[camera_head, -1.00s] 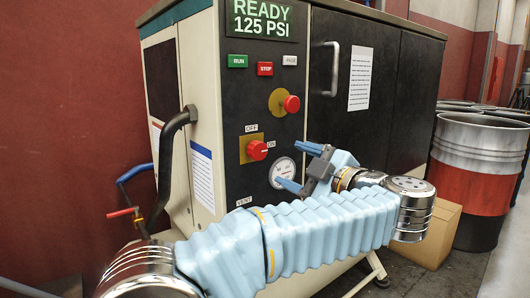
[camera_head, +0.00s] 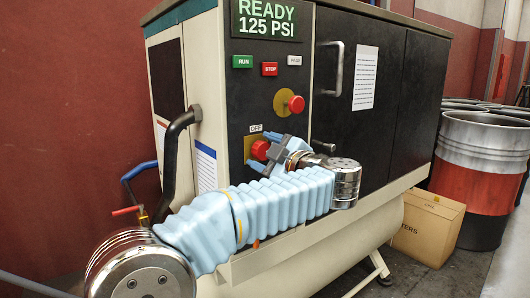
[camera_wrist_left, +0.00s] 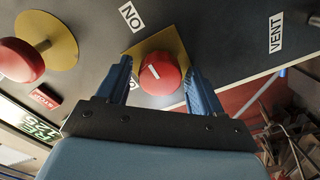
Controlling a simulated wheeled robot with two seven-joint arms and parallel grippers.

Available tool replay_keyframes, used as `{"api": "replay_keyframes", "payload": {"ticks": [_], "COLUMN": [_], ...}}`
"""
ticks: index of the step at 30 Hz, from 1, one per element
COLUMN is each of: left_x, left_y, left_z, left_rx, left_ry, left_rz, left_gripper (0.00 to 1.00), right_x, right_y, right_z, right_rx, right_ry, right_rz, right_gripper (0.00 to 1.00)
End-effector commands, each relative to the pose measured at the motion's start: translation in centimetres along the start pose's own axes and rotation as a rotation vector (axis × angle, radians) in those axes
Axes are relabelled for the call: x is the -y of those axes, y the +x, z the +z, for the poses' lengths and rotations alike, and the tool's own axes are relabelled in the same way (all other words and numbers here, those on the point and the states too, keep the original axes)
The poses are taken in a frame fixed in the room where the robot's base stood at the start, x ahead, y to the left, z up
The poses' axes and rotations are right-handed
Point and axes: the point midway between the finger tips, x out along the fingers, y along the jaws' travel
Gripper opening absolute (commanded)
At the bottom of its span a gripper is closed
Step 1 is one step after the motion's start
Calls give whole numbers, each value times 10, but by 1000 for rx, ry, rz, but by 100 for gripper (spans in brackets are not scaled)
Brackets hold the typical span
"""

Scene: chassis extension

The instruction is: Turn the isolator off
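The isolator is a red round knob (camera_head: 260,150) on a yellow plate, low on the dark panel, with an OFF label (camera_head: 256,128) above it. In the left wrist view the knob (camera_wrist_left: 162,73) shows a short white mark, slanted in the picture. An ON label (camera_wrist_left: 131,17) is at the upper left there, and another label is partly hidden by a finger. My left gripper (camera_wrist_left: 160,68) is open, with one blue finger on each side of the knob. I cannot tell whether the fingers touch it. My right gripper is not in view.
A larger red button (camera_head: 296,104) on a yellow disc sits above the knob. The display (camera_head: 265,18) reads READY 125 PSI. A black pipe (camera_head: 172,160) stands to the left. A cardboard box (camera_head: 428,230) and metal drums (camera_head: 478,170) stand to the right.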

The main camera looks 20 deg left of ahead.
Motion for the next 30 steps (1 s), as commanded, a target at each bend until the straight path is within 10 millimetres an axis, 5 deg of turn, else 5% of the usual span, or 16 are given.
{"api": "replay_keyframes", "payload": {"ticks": [9, 20, 30], "left_x": [0, 1, 4], "left_y": [0, 0, 0], "left_z": [0, 1, 2], "left_rx": [0, -1, -2], "left_ry": [0, -38, -261], "left_rz": [0, -1, -1], "left_gripper": [16, 15, 15], "right_x": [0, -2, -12], "right_y": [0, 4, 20], "right_z": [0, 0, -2], "right_rx": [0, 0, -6], "right_ry": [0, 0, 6], "right_rz": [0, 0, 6], "right_gripper": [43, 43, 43]}}
